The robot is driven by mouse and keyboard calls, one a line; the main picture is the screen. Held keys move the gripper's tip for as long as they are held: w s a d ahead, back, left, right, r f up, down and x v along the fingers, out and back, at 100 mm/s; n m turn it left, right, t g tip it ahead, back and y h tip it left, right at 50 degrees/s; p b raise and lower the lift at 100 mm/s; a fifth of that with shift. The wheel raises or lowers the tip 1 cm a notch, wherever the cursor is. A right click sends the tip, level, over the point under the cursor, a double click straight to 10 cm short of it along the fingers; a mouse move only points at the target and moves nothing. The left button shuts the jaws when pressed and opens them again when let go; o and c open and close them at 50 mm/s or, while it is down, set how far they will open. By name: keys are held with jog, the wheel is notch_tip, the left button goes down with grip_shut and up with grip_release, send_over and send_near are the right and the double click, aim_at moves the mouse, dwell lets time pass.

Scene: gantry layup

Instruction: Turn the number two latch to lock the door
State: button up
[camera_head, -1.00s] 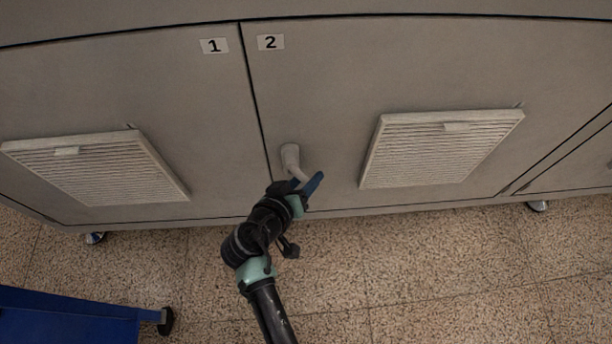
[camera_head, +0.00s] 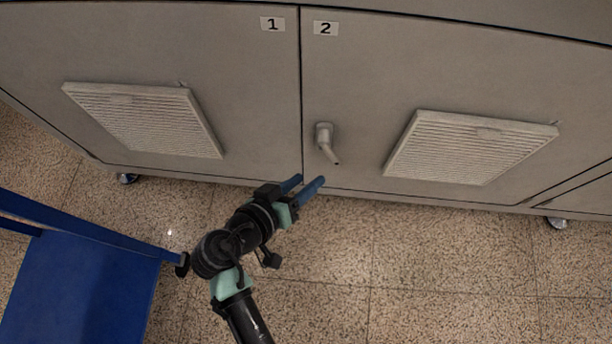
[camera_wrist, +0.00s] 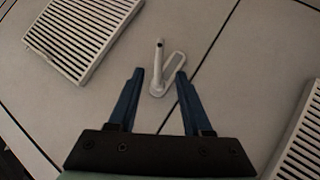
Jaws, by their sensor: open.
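The number two latch (camera_head: 326,142) is a pale grey lever handle on the number two door (camera_head: 375,85), near its left edge. In the head view its lever points down and slightly right. My gripper (camera_head: 310,182) is below the latch and apart from it, with blue fingers spread and nothing between them. In the wrist view the latch (camera_wrist: 160,70) shows just beyond the gap between the open fingertips (camera_wrist: 159,72), with its oblong base plate visible. The label "2" (camera_head: 326,28) is at the top left of this door.
The number one door (camera_head: 240,70) adjoins on the left, with a louvred vent (camera_head: 145,115). Another vent (camera_head: 465,147) is right of the latch. A blue cart (camera_head: 85,270) stands at the lower left. The speckled floor (camera_head: 450,270) in front is clear at the right.

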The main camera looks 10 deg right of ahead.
jog(key=shift+c, duration=1)
jog(key=d+f, duration=0.1)
jog(key=s+d+f+g+y, duration=0.1)
jog(key=f, duration=0.1)
jog(key=d+f+m+g, duration=0.1)
jog(key=f, duration=0.1)
jog(key=shift+s+d+f+y+b, duration=0.1)
jog(key=shift+s+y+b, duration=0.2)
jog(key=shift+s+b, duration=0.1)
grip_shut()
jog(key=s+d+f+m+g+y+b, duration=0.1)
jog(key=s+d+f+m+y+b, duration=0.2)
jog(key=f+y, duration=0.5)
jog(key=s+d+r+m+t+y+b, duration=0.2)
jog(key=d+r+m+t+y, duration=0.1)
jog(key=d+r+t, duration=0.85)
jog(key=w+a+f+g+b, duration=0.1)
jog(key=w+a+f+b, duration=0.1)
jog(key=w+a+b, duration=0.2)
jog(key=shift+w+a+f+g, duration=0.35)
jog(key=shift+w+a, duration=1.5)
jog(key=shift+w, duration=1.7)
